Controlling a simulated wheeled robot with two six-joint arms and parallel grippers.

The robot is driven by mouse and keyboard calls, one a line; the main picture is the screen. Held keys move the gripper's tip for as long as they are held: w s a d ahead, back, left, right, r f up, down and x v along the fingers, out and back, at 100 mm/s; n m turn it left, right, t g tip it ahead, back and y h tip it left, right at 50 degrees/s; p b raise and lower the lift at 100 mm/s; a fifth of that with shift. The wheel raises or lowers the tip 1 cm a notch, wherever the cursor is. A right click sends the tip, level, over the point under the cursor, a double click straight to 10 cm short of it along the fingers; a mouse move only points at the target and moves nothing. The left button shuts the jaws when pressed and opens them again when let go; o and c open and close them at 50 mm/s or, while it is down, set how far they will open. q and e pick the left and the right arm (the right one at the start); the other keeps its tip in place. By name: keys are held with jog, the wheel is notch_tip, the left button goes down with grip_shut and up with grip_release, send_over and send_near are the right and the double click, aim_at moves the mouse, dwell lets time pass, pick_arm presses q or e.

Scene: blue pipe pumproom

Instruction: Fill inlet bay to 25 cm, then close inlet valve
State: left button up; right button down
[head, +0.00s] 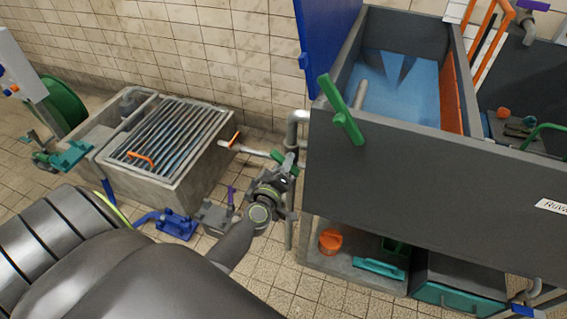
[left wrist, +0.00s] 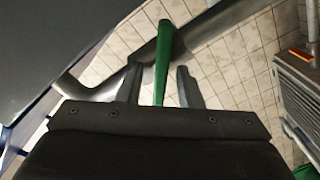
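The dark grey tank (head: 430,178) on the right has a bay holding blue water (head: 400,88); no level figure is readable. A green lever (left wrist: 162,60) stands between the two fingers of my left gripper (left wrist: 159,86) in the left wrist view, with gaps on both sides. A grey pipe runs behind it there. In the head view my left gripper (head: 286,172) is beside the tank's left side, by a pipe (head: 298,130) and a small green handle (head: 279,157). Which part is the inlet valve is not labelled. My right gripper is out of view.
A larger green lever (head: 341,108) sits at the tank's front left rim. A concrete basin with a metal grate (head: 168,135) stands at the left. An orange pot (head: 331,240) and teal items (head: 379,268) lie on the shelf below the tank. Tiled floor lies between.

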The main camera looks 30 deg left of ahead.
pick_arm(q)
grip_shut()
jog(key=shift+n, duration=0.3)
jog(key=n, duration=0.3)
jog(key=shift+f+n, duration=0.1)
jog(key=shift+n, duration=0.2)
jog(key=shift+f+n, duration=0.1)
jog(key=shift+n, duration=1.8)
grip_release()
